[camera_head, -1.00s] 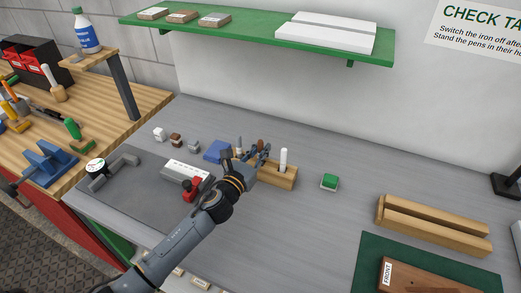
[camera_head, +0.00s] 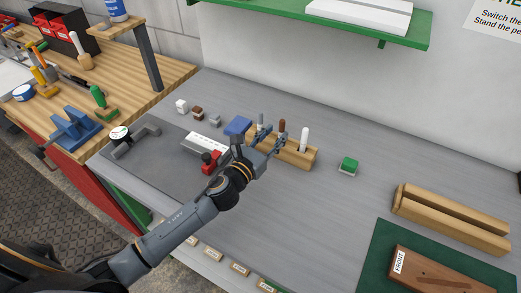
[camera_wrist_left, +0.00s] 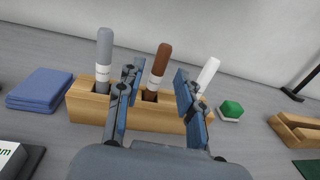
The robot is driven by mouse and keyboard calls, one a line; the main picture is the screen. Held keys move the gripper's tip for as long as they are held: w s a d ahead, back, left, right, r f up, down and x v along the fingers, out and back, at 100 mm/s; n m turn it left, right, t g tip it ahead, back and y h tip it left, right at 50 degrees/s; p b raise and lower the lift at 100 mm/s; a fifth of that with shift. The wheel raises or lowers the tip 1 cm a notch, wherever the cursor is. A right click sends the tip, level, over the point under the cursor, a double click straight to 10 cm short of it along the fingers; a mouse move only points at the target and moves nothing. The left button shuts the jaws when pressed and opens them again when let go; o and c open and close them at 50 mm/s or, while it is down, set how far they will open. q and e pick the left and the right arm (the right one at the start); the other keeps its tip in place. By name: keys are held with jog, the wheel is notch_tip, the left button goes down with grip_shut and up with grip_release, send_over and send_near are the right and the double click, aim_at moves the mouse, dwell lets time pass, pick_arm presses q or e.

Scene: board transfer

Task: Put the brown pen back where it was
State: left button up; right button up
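The brown pen (camera_head: 282,125) stands in the wooden pen holder (camera_head: 298,158), between a grey pen (camera_head: 260,121) and a white pen (camera_head: 304,138). In the left wrist view the brown pen (camera_wrist_left: 159,66) rises from the holder (camera_wrist_left: 85,105) in the gap between my fingers. My left gripper (camera_head: 269,141) is open in front of the holder, with a finger to each side of the brown pen and space between. The fingers partly hide the holder's front. My right gripper is out of view.
A blue pad (camera_head: 238,126) lies left of the holder, and a green block on a pale base (camera_head: 348,166) lies right. A red-knobbed device (camera_head: 209,160) is near my left forearm. A wooden cradle (camera_head: 450,218) stands right. The grey bench between is clear.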

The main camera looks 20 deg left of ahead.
pick_arm(q)
jog(key=b+v, duration=0.1)
jog(key=v, duration=0.6)
jog(key=shift+s, duration=0.3)
jog(key=shift+a+r, duration=0.1)
jog(key=shift+r, duration=0.05)
